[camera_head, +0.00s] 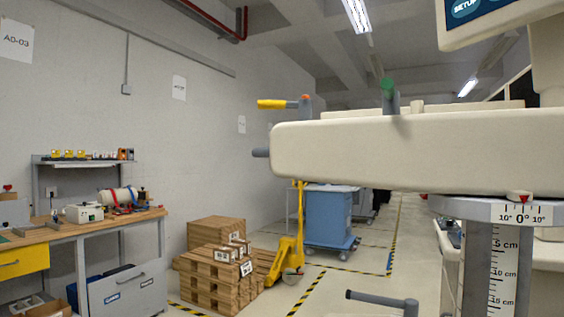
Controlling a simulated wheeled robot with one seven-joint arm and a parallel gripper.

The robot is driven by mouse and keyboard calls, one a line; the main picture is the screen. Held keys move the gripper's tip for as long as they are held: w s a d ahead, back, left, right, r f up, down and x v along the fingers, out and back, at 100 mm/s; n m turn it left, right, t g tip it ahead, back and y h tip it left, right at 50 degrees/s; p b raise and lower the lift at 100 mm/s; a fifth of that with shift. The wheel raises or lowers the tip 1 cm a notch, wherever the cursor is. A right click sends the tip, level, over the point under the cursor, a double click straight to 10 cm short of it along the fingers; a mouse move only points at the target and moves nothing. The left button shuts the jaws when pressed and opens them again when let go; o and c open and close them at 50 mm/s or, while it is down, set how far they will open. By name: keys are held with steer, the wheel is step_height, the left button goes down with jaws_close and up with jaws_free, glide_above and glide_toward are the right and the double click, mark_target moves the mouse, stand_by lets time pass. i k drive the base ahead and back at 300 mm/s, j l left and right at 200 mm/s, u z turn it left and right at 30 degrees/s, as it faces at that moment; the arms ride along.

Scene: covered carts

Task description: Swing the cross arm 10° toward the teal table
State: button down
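The cross arm (420,150) is a long cream beam across the right half of the view, roughly level. On it are a yellow-ended grey lever (272,104) with a red-tipped post (304,101), a green-tipped post (389,97) and a grey stub (260,153) at its left end. Below the arm, a white angle scale (511,213) reads 10°, 0°, 10°. A red pointer (525,197) stands at about 0°. The scale sits on a grey column (490,270) marked in cm. I cannot make out a teal table. My gripper is not in view.
A grey bar handle (382,300) is at the bottom. Behind are a blue cart (329,216), a yellow pallet jack (291,250) and stacked wooden pallets (212,290). A workbench (100,226) stands left. A screen (490,8) hangs top right. Some floor in the middle is clear.

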mark_target(513, 150)
steer(key=i+j+z, duration=0.25)
steer(key=j+z, duration=0.25)
steer(key=j, duration=1.25)
steer(key=k+j+z, duration=0.1)
steer(key=j+z, duration=0.35)
steer(key=j, duration=1.3)
